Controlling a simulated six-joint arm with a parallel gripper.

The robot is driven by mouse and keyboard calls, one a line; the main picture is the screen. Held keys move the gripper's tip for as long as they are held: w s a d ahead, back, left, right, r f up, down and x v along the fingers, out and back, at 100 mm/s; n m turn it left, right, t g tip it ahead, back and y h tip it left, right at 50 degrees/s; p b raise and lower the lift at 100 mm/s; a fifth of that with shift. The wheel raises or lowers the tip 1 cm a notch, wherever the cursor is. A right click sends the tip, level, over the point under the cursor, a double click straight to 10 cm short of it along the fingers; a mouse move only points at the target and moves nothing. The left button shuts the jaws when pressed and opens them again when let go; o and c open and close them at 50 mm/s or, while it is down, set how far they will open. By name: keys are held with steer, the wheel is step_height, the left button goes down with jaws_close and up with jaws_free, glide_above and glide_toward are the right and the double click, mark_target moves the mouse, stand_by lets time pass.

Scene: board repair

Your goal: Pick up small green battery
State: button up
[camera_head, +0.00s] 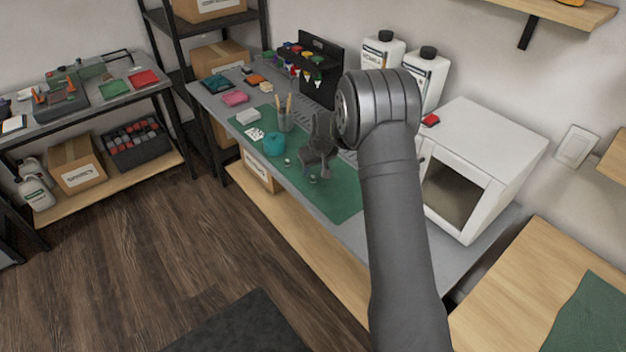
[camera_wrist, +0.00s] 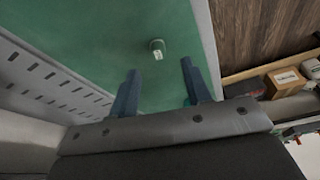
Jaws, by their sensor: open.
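A small green cylinder with a pale mark, the green battery (camera_wrist: 157,47), is on the green mat (camera_wrist: 110,35) in the wrist view. My gripper (camera_wrist: 160,67) is open and empty, with its two fingers spread apart. The battery shows just beyond the fingertips, roughly centred between them. In the head view my gripper (camera_head: 314,172) is low over the green mat (camera_head: 340,196). Tiny items show close to its fingers there, too small to tell which is the battery.
A slotted metal strip (camera_wrist: 50,85) runs beside the mat. A white oven-like box (camera_head: 462,170) stands to the right. The mat around the battery is clear.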

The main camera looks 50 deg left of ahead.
mark_target(313, 177)
steer(key=x, duration=0.5)
steer(key=shift+d, duration=0.15)
steer(key=shift+r, duration=0.1)
steer(key=shift+c, duration=0.5)
jaws_close()
